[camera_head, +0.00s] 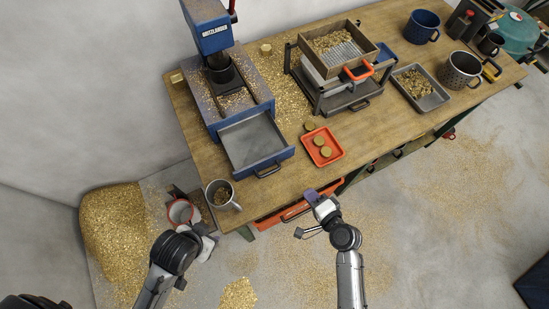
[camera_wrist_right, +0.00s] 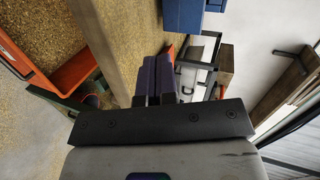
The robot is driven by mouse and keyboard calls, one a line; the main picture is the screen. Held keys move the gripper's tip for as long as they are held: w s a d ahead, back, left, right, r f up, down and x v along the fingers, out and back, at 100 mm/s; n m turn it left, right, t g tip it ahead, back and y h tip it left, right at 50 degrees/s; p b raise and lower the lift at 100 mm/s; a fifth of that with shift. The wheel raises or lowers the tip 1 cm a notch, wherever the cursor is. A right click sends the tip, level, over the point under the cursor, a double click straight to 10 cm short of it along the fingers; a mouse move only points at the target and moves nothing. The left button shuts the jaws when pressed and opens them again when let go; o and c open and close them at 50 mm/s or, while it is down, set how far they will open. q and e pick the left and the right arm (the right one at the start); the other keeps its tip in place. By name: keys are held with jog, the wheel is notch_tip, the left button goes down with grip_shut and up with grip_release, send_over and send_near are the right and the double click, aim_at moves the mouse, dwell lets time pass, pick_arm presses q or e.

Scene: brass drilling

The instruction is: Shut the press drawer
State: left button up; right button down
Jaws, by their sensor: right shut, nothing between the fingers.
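The blue press (camera_head: 213,75) stands on the left part of the wooden table. Its drawer (camera_head: 252,142) is pulled out toward the table's front edge, and its grey inside looks empty. The drawer's dark handle (camera_head: 268,170) is on its blue front. My right gripper (camera_head: 311,194) is shut and empty by the table's front edge, right of and apart from the drawer; its purple fingers also show in the wrist view (camera_wrist_right: 158,80). My left gripper (camera_head: 207,240) is low at the left, near the floor beside the table; its fingers are unclear.
A grey mug (camera_head: 221,195) stands at the table's front left corner. An orange tray (camera_head: 323,147) with brass pieces lies right of the drawer. An orange drawer (camera_head: 275,215) juts out below the tabletop. A sieve (camera_head: 340,50) on a rack stands farther right. Brass chips (camera_head: 115,225) pile on the floor.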

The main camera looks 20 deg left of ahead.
jog(key=w+d+m+t, duration=0.1)
jog(key=w+m, duration=0.1)
jog(key=b, duration=0.1)
send_near(290, 154)
jog(key=x, duration=0.6)
jog(key=shift+s+f, duration=0.15)
jog(key=shift+f, duration=0.2)
pick_arm(q)
jog(key=shift+w+d+f, duration=0.1)
jog(key=shift+w+f, duration=0.25)
jog(key=shift+f, duration=0.15)
pick_arm(e)
jog(key=shift+w+a+h, duration=0.3)
jog(key=shift+w+a, duration=0.2)
jog(key=shift+w, duration=0.05)
